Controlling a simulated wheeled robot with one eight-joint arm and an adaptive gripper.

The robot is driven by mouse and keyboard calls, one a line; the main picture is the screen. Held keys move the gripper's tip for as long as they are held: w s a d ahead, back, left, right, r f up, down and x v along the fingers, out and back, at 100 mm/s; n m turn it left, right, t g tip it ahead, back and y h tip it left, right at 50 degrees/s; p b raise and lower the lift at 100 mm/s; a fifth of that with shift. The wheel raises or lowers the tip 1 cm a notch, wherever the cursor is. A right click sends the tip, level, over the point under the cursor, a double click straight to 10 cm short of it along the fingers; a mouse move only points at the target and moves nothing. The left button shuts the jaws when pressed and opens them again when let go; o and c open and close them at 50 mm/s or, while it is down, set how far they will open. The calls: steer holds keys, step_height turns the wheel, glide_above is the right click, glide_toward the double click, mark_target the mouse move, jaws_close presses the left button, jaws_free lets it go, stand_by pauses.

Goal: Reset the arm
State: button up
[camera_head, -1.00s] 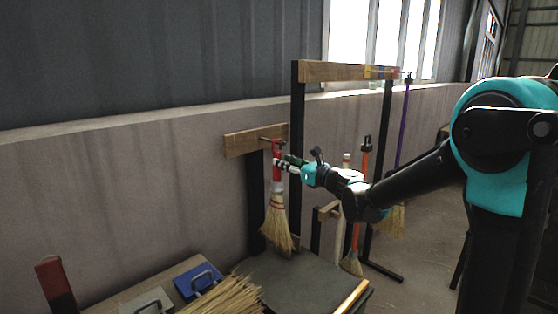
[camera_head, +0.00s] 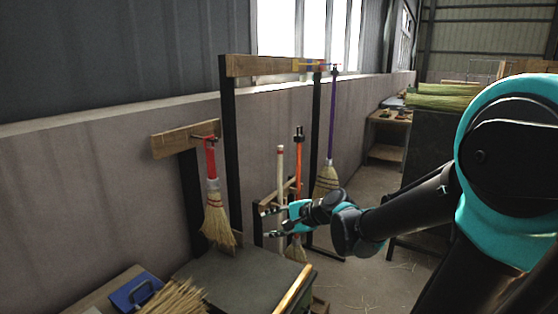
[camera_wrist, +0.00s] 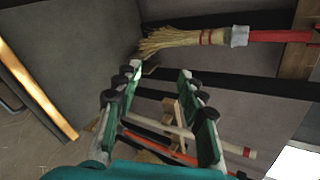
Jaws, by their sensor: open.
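My gripper (camera_head: 266,223) is open and empty, at the right of the small red-handled broom (camera_head: 217,212) and apart from it. In the wrist view the two green fingers of my gripper (camera_wrist: 158,76) are spread with nothing between their tips. The small broom hangs upright, bristles down, from a hook on a short wooden board (camera_head: 174,142). It also shows in the wrist view (camera_wrist: 185,39), beyond the fingertips. My forearm reaches in from the right of the head view.
A dark-topped table (camera_head: 235,283) stands below the hanging broom, with a loose straw bundle (camera_head: 173,299) beside it. A purple-handled broom (camera_head: 331,120) hangs from the tall rack. White and orange handles (camera_head: 298,165) stand behind my gripper. Open floor lies at the right.

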steer(key=s+d+f+n+g+h, duration=0.1)
steer(key=s+d+f+n+h, duration=0.4)
steer(key=d, duration=0.6)
steer(key=s+d+f+n+g+h, duration=0.1)
steer(key=s+d+f+n+h, duration=0.3)
steer(key=s+d+f, duration=0.5)
steer(key=shift+d+f+n+h, duration=0.45)
steer(key=shift+d+n, duration=0.65)
steer(key=shift+d, duration=0.15)
